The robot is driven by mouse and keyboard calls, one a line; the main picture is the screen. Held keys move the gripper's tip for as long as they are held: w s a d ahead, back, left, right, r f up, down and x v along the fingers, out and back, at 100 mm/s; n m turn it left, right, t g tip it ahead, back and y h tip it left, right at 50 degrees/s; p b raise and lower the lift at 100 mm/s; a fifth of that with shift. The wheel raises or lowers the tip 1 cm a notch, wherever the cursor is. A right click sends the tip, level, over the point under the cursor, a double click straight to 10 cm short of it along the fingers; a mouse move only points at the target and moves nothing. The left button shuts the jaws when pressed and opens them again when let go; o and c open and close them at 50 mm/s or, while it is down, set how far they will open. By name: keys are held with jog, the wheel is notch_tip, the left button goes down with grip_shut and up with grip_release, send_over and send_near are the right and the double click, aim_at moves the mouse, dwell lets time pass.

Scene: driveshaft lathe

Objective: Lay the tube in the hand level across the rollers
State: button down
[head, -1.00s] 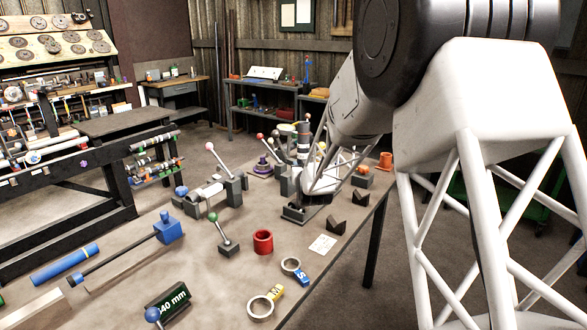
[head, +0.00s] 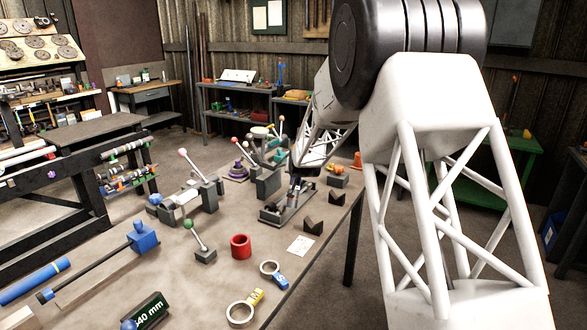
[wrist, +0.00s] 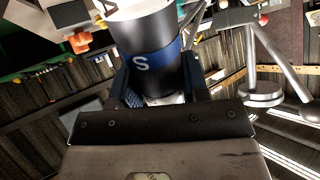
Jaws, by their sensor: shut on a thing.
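The tube (wrist: 140,35) is dark with a blue band marked with a white S and a pale end. It fills the upper middle of the wrist view. My gripper (wrist: 158,82) is shut on it, with a finger on each side. In the head view my white forearm reaches down to the bench and mostly hides the hand. A grey low fixture (head: 278,215) stands on the bench below it. I cannot tell clearly whether this fixture bears the rollers, or whether the tube touches anything.
A red ring (head: 241,246), a green-knobbed lever block (head: 204,254), two dark V-blocks (head: 313,227) and a white card (head: 300,246) lie around the fixture. A lever stand (head: 268,178) rises behind it. Two tagged rings (head: 240,314) lie nearer the front edge.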

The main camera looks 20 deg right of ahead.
jog(key=shift+d+f+m+g, duration=0.35)
jog(key=shift+d+g, duration=0.15)
jog(key=shift+g, duration=0.1)
jog(key=shift+d+f+g, duration=0.2)
jog(key=shift+f+g, duration=0.1)
dwell(0.4)
jog(key=shift+d+f+m, duration=0.1)
jog(key=shift+d+m, duration=0.05)
jog(key=shift+m, duration=0.1)
jog(key=shift+s+d+f+m+g+y, duration=0.4)
jog(key=shift+d+m+g+y, duration=0.25)
jog(key=shift+g, duration=0.55)
jog(key=shift+s+d+f+m+g+y, duration=0.3)
jog(key=shift+s+d+m+g+y, duration=0.3)
jog(key=shift+g, duration=0.6)
jog(key=shift+s+d+f+m+g+y, duration=0.45)
jog(key=shift+m+g+y, duration=0.3)
jog(key=shift+g, duration=0.45)
jog(key=shift+w+r, duration=0.1)
jog(key=shift+r, duration=0.05)
jog(key=shift+w+a, duration=0.1)
jog(key=shift+w, duration=0.05)
